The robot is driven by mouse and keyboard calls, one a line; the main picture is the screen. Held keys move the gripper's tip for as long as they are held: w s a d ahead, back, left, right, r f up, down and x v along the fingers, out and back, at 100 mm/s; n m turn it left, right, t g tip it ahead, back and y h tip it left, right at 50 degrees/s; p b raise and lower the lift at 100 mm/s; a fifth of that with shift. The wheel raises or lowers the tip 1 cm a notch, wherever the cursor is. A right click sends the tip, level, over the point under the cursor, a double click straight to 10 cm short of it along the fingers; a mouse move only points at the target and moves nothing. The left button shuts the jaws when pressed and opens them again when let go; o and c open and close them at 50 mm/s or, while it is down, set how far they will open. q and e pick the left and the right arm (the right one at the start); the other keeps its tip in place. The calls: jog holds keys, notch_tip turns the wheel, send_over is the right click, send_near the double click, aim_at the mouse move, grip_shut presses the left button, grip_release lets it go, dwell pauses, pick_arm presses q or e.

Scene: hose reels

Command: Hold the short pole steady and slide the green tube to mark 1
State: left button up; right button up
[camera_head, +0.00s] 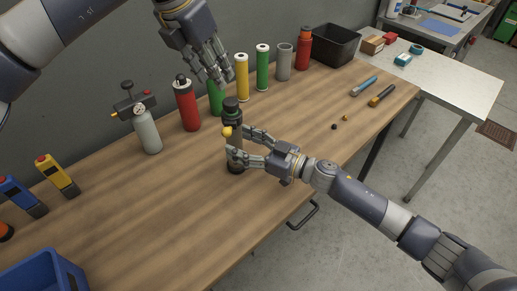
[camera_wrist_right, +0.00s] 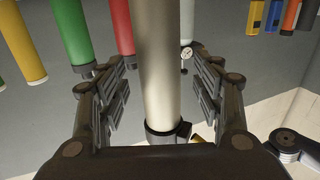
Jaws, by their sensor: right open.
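In the right wrist view the pole (camera_wrist_right: 160,70) shows pale grey between the fingers. My right gripper (camera_head: 238,144) is open, with its fingers on either side of the pole; contact cannot be told. A green tube (camera_head: 217,104) stands upright behind the pole and also shows in the right wrist view (camera_wrist_right: 72,32). A second green tube (camera_head: 262,70) stands further right. My left gripper (camera_head: 217,80) hangs fingers down, apparently open, and hides the nearer green tube's top. No mark 1 is readable.
Several cylinders line the wall, among them a red one (camera_head: 187,104), a yellow one (camera_head: 242,78) and a grey gauge bottle (camera_head: 148,132). A black bin (camera_head: 335,42) is at the far end, a blue crate (camera_head: 45,275) at lower left. The wooden table (camera_head: 180,210) is clear in front.

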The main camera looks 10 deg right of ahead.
jog(key=shift+x, duration=1.35)
jog(key=shift+c, duration=0.6)
